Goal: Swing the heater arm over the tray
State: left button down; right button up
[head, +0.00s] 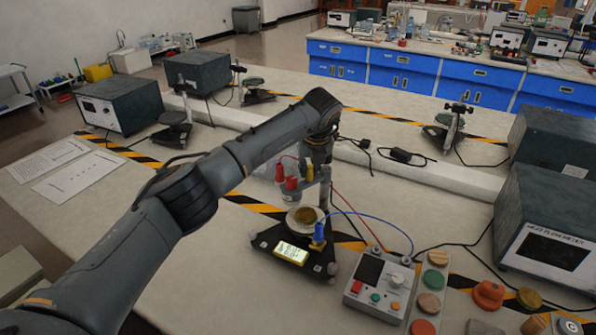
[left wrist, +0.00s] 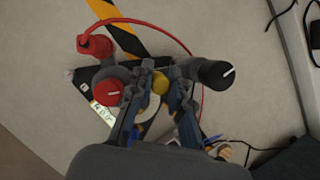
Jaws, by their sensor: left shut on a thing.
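The heater arm (head: 312,183), a small grey bar with red fittings, stands above the black triangular base, partly hidden by my gripper. In the left wrist view a yellowish knob (left wrist: 160,83) sits between the fingers, with a red-topped post (left wrist: 110,90) to the left and a black-topped knob (left wrist: 215,73) to the right. My left gripper (left wrist: 157,88) is shut on the heater arm; its fingers are small in the head view (head: 318,168). The round pale tray (head: 293,222) with a brownish disc lies on the base, just below the gripper. My right gripper is not in view.
A control box (head: 380,284) stands right of the base, joined by red and blue wires. Coloured discs (head: 429,302) lie beside it. A heat flowmeter box (head: 545,235) stands at far right. Paper sheets (head: 80,178) lie left.

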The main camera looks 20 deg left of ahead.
pick_arm(q)
jog(key=shift+s+d+n+g+y+b, duration=0.3)
jog(key=shift+d+n+b, duration=0.25)
jog(key=shift+n, duration=0.6)
jog(key=shift+s+d+n+g+y+b, duration=0.15)
jog(key=shift+d+n+g+y+b, duration=0.25)
jog(key=shift+n, duration=0.75)
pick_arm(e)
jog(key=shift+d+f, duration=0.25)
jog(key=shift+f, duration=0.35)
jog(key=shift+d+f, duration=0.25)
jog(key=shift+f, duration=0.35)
pick_arm(q)
jog(key=shift+d, duration=0.15)
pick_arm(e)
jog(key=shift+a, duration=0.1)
pick_arm(q)
jog(key=c, duration=1.3)
grip_release()
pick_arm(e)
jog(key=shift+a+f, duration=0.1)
pick_arm(q)
jog(key=shift+o, duration=0.2)
jog(key=shift+r, duration=0.1)
jog(key=shift+d+r, duration=0.15)
jog(key=shift+r, duration=0.15)
jog(key=v, duration=1.1)
